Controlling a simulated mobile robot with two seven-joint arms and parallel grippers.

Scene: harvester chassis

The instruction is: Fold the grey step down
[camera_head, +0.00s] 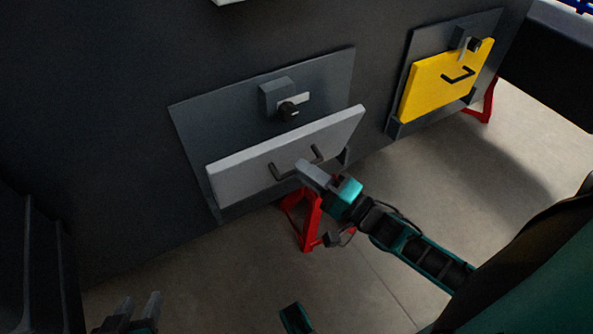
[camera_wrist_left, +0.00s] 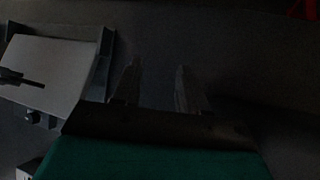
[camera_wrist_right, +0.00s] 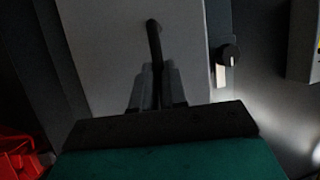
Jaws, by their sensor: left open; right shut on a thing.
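The grey step (camera_head: 240,173) is a flat panel on a dark wall plate, tilted outward at its top edge. A dark bar handle (camera_head: 281,172) stands on its face. A latch with a dark knob (camera_head: 289,111) sits above the step. My right gripper (camera_head: 303,168) is at the handle, and the right wrist view shows its fingers (camera_wrist_right: 157,88) shut on the handle (camera_wrist_right: 154,42). My left gripper (camera_head: 138,305) is open and empty at the lower left, apart from the step. In the left wrist view its fingers (camera_wrist_left: 155,85) are spread, with the step (camera_wrist_left: 45,68) to their left.
A yellow step (camera_head: 432,85) with its own handle and latch is on the wall at the right. A red stand (camera_head: 308,222) is under the grey step, behind my right arm. The concrete floor (camera_head: 400,170) in front is mostly clear.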

